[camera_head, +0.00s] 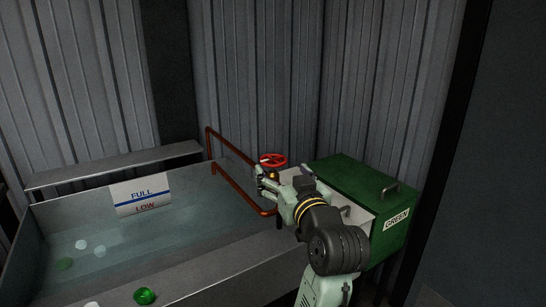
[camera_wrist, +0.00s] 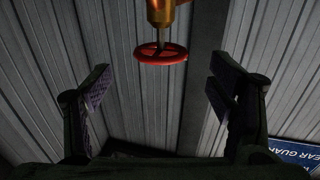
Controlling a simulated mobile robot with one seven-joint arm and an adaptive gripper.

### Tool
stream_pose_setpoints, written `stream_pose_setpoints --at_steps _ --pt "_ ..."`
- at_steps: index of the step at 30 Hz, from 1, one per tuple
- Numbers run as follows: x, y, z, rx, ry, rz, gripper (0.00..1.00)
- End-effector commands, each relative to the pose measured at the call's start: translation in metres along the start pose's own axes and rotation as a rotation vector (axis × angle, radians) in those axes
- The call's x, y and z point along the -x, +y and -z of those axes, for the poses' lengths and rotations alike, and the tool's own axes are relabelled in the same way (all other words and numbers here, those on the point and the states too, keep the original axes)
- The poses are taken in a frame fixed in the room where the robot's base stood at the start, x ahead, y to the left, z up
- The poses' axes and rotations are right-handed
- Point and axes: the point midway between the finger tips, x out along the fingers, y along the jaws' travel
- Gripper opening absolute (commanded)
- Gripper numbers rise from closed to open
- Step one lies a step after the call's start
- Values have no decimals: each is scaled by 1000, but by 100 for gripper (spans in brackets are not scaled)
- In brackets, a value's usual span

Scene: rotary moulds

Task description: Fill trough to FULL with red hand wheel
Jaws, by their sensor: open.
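The red hand wheel (camera_head: 273,160) sits on a brass valve on the copper pipe (camera_head: 230,147), behind the trough's right end. In the wrist view the wheel (camera_wrist: 161,54) and its brass valve body (camera_wrist: 161,11) appear at top centre, beyond my fingertips. My gripper (camera_head: 264,183) is open and empty, just below and in front of the wheel. In the wrist view its two fingers (camera_wrist: 160,83) stand wide apart, with the wheel not between them. The metal trough (camera_head: 40,250) holds water. Its level plate (camera_head: 141,196) has a FULL line above a LOW line; the water surface lies near the plate's lower edge.
A green box labelled GREEN (camera_head: 345,180) with handles stands right of my gripper, close to my arm. Several green and pale round pieces lie in the trough or on its ledge, one bright green piece (camera_head: 144,296) in front. Corrugated walls (camera_head: 265,80) close off the back. A blue sign (camera_wrist: 295,152) shows at lower right.

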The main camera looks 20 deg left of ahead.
Motion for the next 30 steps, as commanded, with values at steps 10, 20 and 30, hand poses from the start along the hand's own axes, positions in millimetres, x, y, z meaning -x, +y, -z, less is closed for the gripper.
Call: stream_pose_setpoints --at_steps 10,20,30 --pt "-62 -1 2 -1 0 1 76" --pt "-77 0 1 1 2 -1 76" --pt "-76 0 1 0 2 0 63"
